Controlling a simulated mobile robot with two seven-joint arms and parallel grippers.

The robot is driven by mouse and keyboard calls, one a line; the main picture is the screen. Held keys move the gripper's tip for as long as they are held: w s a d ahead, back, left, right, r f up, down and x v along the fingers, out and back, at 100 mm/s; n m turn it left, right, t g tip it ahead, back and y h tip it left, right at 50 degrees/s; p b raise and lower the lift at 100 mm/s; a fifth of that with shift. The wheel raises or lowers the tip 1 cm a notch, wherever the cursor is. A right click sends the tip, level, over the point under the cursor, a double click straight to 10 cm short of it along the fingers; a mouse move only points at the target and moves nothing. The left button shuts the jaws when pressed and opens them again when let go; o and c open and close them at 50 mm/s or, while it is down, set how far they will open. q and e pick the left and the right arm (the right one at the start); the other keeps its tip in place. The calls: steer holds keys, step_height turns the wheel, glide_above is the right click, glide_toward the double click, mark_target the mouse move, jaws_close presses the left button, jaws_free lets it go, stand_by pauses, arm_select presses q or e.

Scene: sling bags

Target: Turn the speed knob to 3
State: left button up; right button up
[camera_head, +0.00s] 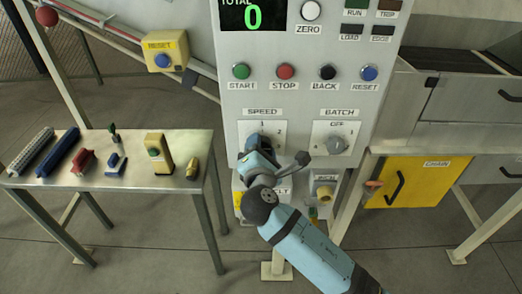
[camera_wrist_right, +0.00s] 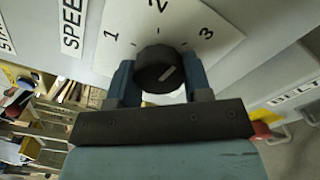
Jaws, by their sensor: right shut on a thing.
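The black speed knob (camera_wrist_right: 158,68) sits on a white dial plate (camera_wrist_right: 185,20) marked 1, 2 and 3. The pale line on the knob slants up and to the right, roughly toward the 3 in the right wrist view. My right gripper (camera_wrist_right: 162,82) is shut on the knob, with one blue finger on each side. In the head view, my right gripper (camera_head: 258,146) covers most of the knob and part of the SPEED plate (camera_head: 277,130). My left gripper is not in view.
The batch knob (camera_head: 337,144) is right of the speed dial. Start, stop, back and reset buttons (camera_head: 285,72) line the panel above, under a display reading 0. A metal table (camera_head: 130,182) with several small items stands at left. A yellow chain cover (camera_head: 425,180) is at right.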

steer(key=m+b, duration=0.1)
steer(key=m, duration=0.3)
steer(key=shift+m+b, duration=0.35)
steer(key=shift+m, duration=0.05)
stand_by(0.4)
steer(key=o, duration=0.9)
